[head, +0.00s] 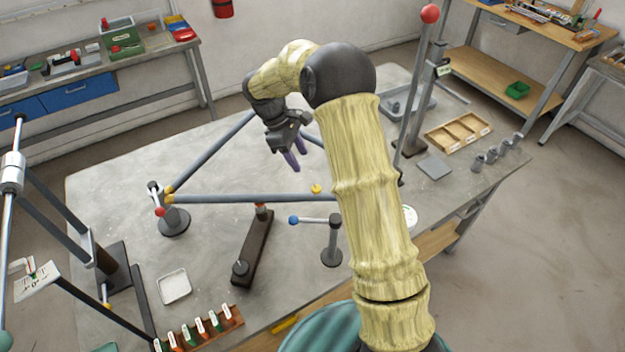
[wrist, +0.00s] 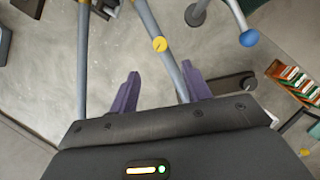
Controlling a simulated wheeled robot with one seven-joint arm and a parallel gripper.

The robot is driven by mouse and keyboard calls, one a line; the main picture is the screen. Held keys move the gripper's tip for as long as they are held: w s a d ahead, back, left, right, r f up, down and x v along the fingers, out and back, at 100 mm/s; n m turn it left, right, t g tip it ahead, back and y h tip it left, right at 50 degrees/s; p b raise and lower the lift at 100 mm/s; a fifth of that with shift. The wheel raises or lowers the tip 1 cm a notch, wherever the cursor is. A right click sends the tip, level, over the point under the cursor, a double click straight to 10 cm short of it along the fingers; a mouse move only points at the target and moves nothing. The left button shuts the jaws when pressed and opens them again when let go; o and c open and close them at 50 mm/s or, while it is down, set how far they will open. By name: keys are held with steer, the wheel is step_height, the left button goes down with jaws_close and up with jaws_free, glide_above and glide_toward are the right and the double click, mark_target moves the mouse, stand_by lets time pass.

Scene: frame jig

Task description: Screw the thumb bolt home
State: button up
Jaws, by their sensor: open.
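A frame of grey-blue tubes lies raised over the table; its front tube (head: 250,198) runs left to right. A small yellow round piece (head: 316,188) sits at this tube, partly beside my arm; it may be the thumb bolt's head, but I cannot be sure. In the wrist view the yellow piece (wrist: 159,44) shows as a disc with a thin line across it, on a tube (wrist: 163,55). My gripper (head: 291,160) is open and empty, above and behind the front tube. In the wrist view its purple fingers (wrist: 160,90) stand apart, short of the yellow disc.
A red-knobbed clamp stand (head: 173,220) holds the left corner. A blue-knobbed stand (head: 331,245) and a dark bar (head: 254,245) stand in front. A tall red-topped post (head: 414,90) rises at right. My arm hides part of the table.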

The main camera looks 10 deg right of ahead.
mark_target(315, 187)
steer(key=p+x, duration=0.2)
steer(key=x, duration=0.8)
steer(key=shift+d+f, duration=0.1)
steer(key=shift+f, duration=0.25)
steer(key=c, duration=1)
steer(key=shift+w+m, duration=0.1)
steer(key=shift+m, duration=0.2)
